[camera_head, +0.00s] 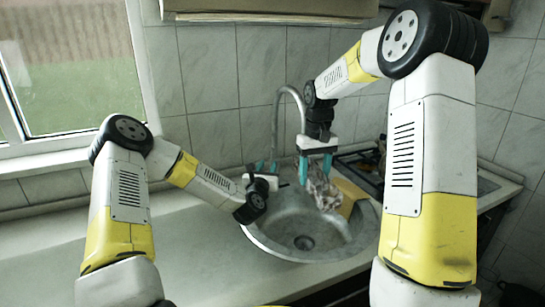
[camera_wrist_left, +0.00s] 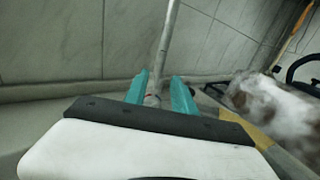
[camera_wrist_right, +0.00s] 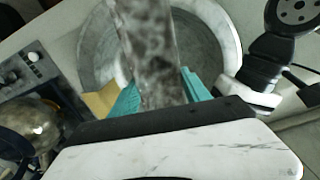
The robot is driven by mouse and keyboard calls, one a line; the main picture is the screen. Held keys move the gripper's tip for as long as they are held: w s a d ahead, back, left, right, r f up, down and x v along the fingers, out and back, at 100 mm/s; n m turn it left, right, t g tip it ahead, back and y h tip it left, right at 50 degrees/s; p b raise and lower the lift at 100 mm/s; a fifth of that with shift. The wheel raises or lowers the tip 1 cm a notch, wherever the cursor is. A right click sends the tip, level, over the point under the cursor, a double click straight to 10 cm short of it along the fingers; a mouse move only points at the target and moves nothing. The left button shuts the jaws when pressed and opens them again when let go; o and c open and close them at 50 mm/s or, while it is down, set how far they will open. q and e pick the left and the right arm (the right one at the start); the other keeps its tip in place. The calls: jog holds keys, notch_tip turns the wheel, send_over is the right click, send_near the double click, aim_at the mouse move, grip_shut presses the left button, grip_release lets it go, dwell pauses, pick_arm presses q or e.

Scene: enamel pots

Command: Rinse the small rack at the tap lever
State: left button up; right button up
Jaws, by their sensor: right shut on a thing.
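The small rack (camera_head: 320,187), a mottled grey-brown piece, hangs over the sink in the head view. My right gripper (camera_head: 317,160) is shut on it from above. In the right wrist view the rack (camera_wrist_right: 150,55) stands out between the teal fingers, over the bowl. It also shows at the right of the left wrist view (camera_wrist_left: 268,105). The tap (camera_head: 276,118) is a tall curved pipe behind the sink (camera_head: 265,243). My left gripper (camera_wrist_left: 160,92) is open at the tap's foot, with the pipe's lower part showing between its fingers. The lever is hard to make out; contact is unclear.
A yellowish board or cloth (camera_head: 350,196) lies at the sink's right side. A stove (camera_head: 362,165) stands right of the sink, and a metal pot (camera_wrist_right: 35,125) shows in the right wrist view. The counter (camera_head: 205,262) left of the sink is clear. A tiled wall is close behind.

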pick_arm(q)
jog(key=w, duration=0.3)
jog(key=w+d, duration=0.1)
jog(key=w, duration=0.2)
jog(key=w+d, duration=0.1)
jog(key=w, duration=0.2)
grip_shut()
dwell(1.2)
